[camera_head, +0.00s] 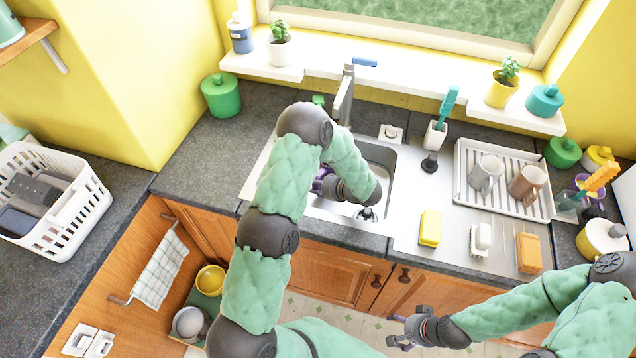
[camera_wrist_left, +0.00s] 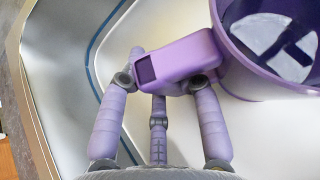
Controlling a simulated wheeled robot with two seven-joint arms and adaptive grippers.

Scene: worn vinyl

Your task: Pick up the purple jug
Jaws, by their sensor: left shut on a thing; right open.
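The purple jug (camera_wrist_left: 243,78) is at the upper right in the left wrist view, with its open top showing a dark, glossy inside. It is over or in the pale sink basin; I cannot tell if it touches the bottom. My left gripper (camera_wrist_left: 165,84) is shut on the jug's blocky handle, with fingers on both sides. In the head view my left gripper (camera_head: 324,182) is low in the sink (camera_head: 378,152), partly hidden by my left arm, which hides most of the jug. My right gripper (camera_head: 405,333) is open and empty in front of the cabinets.
A drying rack (camera_head: 543,208) with two mugs stands right of the sink. A yellow sponge (camera_head: 430,228), a brush (camera_head: 481,239) and an orange block (camera_head: 528,252) lie in front. The tap (camera_head: 344,95) rises behind the sink. A white basket (camera_head: 88,207) stands at left.

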